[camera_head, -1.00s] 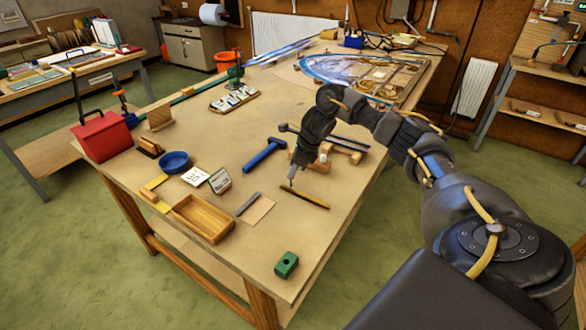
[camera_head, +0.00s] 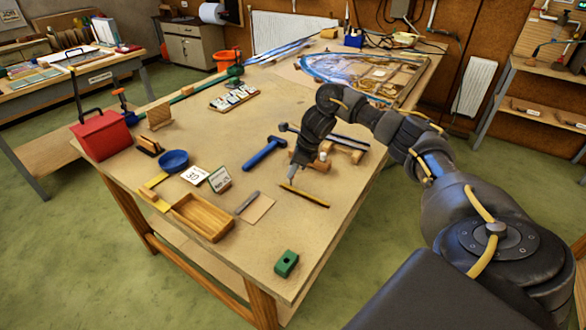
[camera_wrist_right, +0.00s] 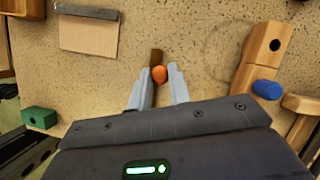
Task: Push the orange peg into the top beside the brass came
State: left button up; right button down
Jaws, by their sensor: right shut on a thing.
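The brass came (camera_head: 304,196) is a thin yellow-brown strip lying on the bench top. In the right wrist view it shows as a brown strip (camera_wrist_right: 156,55) running back between my fingers. My right gripper (camera_head: 291,180) is low over the bench at the strip's left end. In the right wrist view its two pale fingers (camera_wrist_right: 158,82) are shut on the orange peg (camera_wrist_right: 159,74), whose round orange end shows at the fingertips. The peg is too small to make out in the head view. Whether it touches the bench top cannot be told. My left gripper is not in view.
A blue hammer (camera_head: 264,153) and wooden blocks (camera_head: 344,153) lie behind the gripper. A scraper on card (camera_head: 256,208), a wooden tray (camera_head: 203,218) and a green block (camera_head: 286,263) are nearer. The leaded panel (camera_head: 366,75) lies at the far end.

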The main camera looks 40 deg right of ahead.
jog(key=shift+s+f+b, duration=0.1)
jog(key=shift+f+b, duration=0.35)
jog(key=shift+f, duration=0.2)
jog(key=c, duration=1.2)
grip_release()
jog(key=shift+c, duration=0.2)
jog(key=shift+r, duration=0.1)
jog(key=shift+r, duration=0.2)
jog(key=v, duration=1)
jog(key=shift+p, duration=0.3)
jog(key=shift+d+r, duration=0.1)
